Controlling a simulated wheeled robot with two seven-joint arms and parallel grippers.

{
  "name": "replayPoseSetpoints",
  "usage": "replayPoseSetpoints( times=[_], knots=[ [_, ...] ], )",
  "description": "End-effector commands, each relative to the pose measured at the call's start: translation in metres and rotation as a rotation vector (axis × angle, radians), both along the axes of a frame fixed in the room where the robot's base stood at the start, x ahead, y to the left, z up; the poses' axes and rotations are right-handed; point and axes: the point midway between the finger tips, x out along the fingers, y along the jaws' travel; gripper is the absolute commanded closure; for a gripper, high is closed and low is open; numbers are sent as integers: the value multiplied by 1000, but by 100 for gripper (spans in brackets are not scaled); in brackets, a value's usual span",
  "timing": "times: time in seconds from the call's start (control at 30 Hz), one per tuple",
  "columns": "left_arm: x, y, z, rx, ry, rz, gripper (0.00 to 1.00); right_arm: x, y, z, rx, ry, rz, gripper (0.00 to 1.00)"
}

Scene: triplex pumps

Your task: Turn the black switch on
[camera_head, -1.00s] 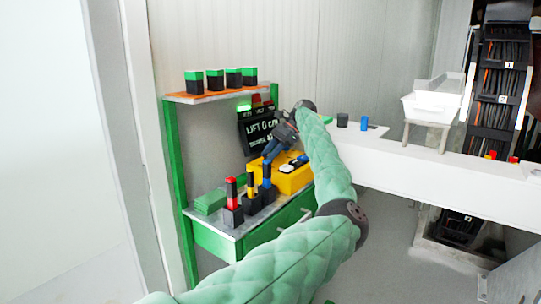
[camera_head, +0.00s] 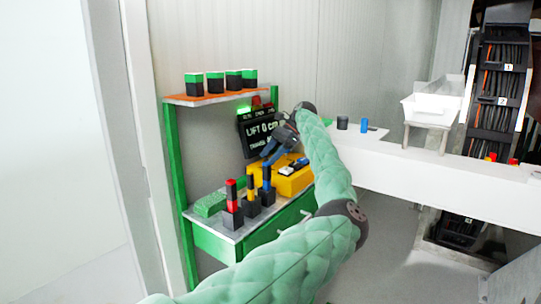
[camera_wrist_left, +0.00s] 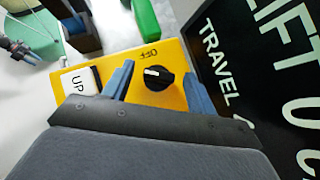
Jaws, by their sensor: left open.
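The black switch (camera_wrist_left: 157,77) is a round black knob with a white mark, on a yellow box (camera_wrist_left: 176,52) next to a white UP button (camera_wrist_left: 78,86). Lettering that seems to read OFF shows beside it, and the white mark points toward the left in the wrist view. My left gripper (camera_wrist_left: 158,88) is open, with one blue finger on each side of the knob; I cannot tell if they touch it. In the head view the left gripper (camera_head: 270,158) is over the yellow box (camera_head: 297,181), and the knob is hidden there.
A black display (camera_head: 256,138) reading LIFT stands behind the box. Red, yellow and blue levers (camera_head: 232,205) stand at the bench's front left. Several green-topped black blocks (camera_head: 216,81) sit on the upper shelf. A white table (camera_head: 430,172) extends right.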

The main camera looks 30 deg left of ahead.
Motion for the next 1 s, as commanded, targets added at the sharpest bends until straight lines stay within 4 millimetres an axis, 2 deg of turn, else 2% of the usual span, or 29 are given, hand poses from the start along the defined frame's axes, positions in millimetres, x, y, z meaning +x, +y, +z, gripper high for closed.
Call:
replayPoseSetpoints(
  times=[0.53, 1.0],
  knots=[
    [36, -24, 47, -1, -2, -2, 42, 2, 0, 9, 1, -2, 1, 58],
    [45, -31, 56, 3, -3, -1, 42, 0, 1, 11, 1, 1, 2, 58]
  ],
)
